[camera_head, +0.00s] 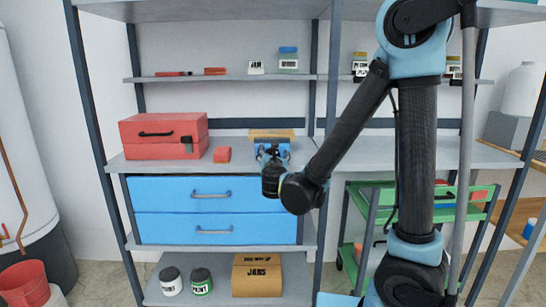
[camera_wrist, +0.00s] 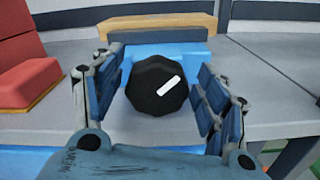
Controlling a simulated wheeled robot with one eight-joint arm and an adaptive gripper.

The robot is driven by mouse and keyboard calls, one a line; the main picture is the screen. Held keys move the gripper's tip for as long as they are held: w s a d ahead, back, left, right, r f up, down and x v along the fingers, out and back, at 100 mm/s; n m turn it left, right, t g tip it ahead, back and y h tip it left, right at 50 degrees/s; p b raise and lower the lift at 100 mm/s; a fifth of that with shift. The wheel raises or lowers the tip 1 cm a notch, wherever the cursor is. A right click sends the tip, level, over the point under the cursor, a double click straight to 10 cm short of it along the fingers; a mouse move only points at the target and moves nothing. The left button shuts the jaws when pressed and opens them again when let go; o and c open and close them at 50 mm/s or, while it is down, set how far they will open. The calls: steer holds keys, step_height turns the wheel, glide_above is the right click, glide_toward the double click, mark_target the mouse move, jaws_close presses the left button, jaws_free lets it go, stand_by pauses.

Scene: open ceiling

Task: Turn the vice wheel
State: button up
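The vice wheel (camera_wrist: 150,90) is a black, many-sided knob with a white bar mark that tilts up to the right. It sits at the front of the blue vice (camera_wrist: 150,48) in the wrist view. My gripper (camera_wrist: 160,72) is open, with one blue-padded finger on each side of the wheel. A small gap shows on the left; on the right the pads are very close, and I cannot tell whether they touch. In the head view my gripper (camera_head: 271,158) is at the vice (camera_head: 283,146) on the shelf top and hides the wheel.
A wooden block (camera_wrist: 158,24) lies behind the vice. Blue drawers (camera_head: 205,210) are below the worktop. The worktop right of the vice is clear. A green cart (camera_head: 365,195) stands at the right.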

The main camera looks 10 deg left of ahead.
steer(key=v, duration=1.2)
stand_by(0.3)
steer(key=s+n+h, duration=0.1)
steer(key=s, duration=0.5)
steer(key=shift+w+a+f, duration=0.1)
steer(key=shift+w+a, duration=0.4)
steer(key=shift+w, duration=2.4)
steer(key=shift+w+a+f, duration=0.1)
steer(key=shift+w+a, duration=0.4)
steer(key=shift+w, duration=2.4)
steer(key=shift+w+a+f, duration=0.1)
steer(key=shift+w+a, duration=0.4)
steer(key=shift+w, duration=2.4)
steer(key=shift+c, duration=0.5)
steer(key=c, duration=1)
